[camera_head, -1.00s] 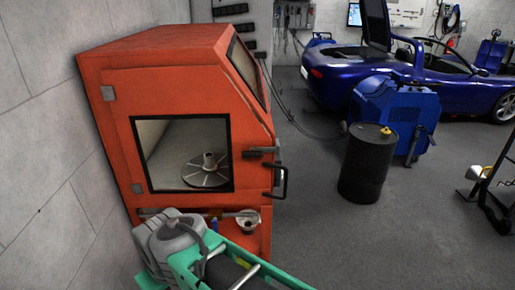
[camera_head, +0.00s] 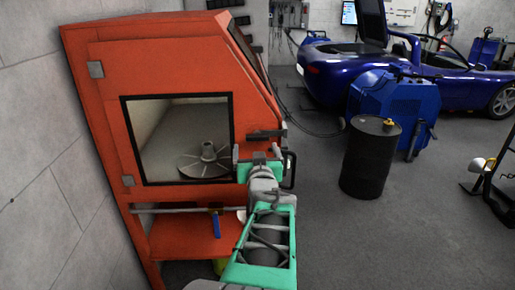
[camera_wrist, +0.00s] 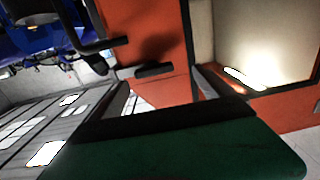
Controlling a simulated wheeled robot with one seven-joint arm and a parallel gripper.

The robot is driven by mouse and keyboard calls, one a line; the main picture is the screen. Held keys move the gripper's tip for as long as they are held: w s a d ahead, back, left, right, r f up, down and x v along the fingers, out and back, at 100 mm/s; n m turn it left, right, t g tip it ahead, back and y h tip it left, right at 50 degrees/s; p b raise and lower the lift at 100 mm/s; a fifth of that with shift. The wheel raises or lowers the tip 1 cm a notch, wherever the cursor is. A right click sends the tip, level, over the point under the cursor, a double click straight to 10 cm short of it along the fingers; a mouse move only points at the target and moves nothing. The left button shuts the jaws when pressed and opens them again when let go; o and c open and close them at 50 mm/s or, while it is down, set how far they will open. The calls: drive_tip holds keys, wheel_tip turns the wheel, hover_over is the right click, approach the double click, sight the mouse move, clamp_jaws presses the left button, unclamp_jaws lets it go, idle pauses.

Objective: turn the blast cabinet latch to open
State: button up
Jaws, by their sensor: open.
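The orange blast cabinet (camera_head: 180,70) stands at the left, with its windowed door closed. The latch (camera_head: 264,134) is a dark bar on the door's right side, beside the window. My gripper (camera_head: 258,157) is open and empty in front of the door, just below the latch and partly over the black pull handle (camera_head: 291,170). In the wrist view the latch (camera_wrist: 154,70) lies ahead, between the two dark fingertips of my gripper (camera_wrist: 162,88). A gap seems to remain, and I cannot tell whether anything touches. The pull handle (camera_wrist: 95,46) is to its left there.
A wheel-like part (camera_head: 205,162) sits inside behind the cabinet window (camera_head: 178,125). A black drum (camera_head: 370,160) and a blue machine (camera_head: 395,105) stand to the right, before a blue car (camera_head: 330,65). The floor between cabinet and drum is clear.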

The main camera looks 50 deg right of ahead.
sight(258, 138)
drive_tip(key=shift+h, duration=0.3)
drive_tip(key=x, duration=0.5)
drive_tip(key=p+x, duration=0.1)
drive_tip(key=x, duration=0.2)
drive_tip(key=shift+s+d+r, duration=0.3)
drive_tip(key=shift+s, duration=0.1)
drive_tip(key=shift+c, duration=0.2)
drive_tip(key=c, duration=1.3)
